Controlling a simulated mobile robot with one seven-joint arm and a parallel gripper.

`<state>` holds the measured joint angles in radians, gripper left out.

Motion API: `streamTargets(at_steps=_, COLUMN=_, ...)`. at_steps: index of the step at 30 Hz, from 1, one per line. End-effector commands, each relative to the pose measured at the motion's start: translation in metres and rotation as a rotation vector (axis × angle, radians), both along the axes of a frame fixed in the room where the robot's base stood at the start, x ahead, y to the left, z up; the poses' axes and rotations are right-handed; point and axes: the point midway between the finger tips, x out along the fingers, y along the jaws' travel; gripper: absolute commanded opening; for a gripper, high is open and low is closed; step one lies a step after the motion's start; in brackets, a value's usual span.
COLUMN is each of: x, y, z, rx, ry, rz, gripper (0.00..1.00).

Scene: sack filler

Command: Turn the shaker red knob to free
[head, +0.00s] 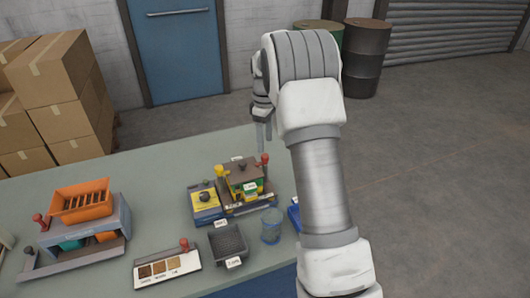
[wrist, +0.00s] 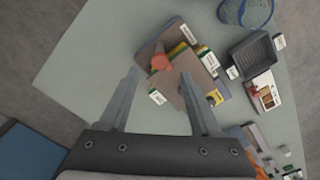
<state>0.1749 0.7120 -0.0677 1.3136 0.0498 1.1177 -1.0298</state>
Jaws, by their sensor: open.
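An orange slotted tray (head: 82,200) sits on a grey frame at the table's left, looking like a shaker. My gripper (head: 264,143) is open and empty above that back-right knob. In the wrist view the same knob (wrist: 161,62) shows between the spread fingers of my gripper (wrist: 160,73). Labels are too small to read.
A yellow and blue unit (head: 205,203), a dark bin (head: 228,242), a blue mesh cup (head: 271,226) and a sample board with a red knob (head: 165,267) stand nearby.

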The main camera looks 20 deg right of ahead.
Motion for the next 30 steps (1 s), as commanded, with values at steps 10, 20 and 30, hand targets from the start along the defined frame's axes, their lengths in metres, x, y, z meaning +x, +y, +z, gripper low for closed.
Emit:
streamTargets(at_steps=10, x=0.0, y=-0.001, z=-0.049, rx=-0.001, ry=0.001, rz=0.0, gripper=0.65)
streamTargets(at_steps=20, x=0.0, y=0.0, z=-0.054, rx=-0.001, ry=-0.001, rz=0.0, gripper=0.65)
streamTargets(at_steps=30, x=0.0, y=0.0, z=-0.053, rx=-0.001, ry=-0.001, rz=0.0, gripper=0.09)
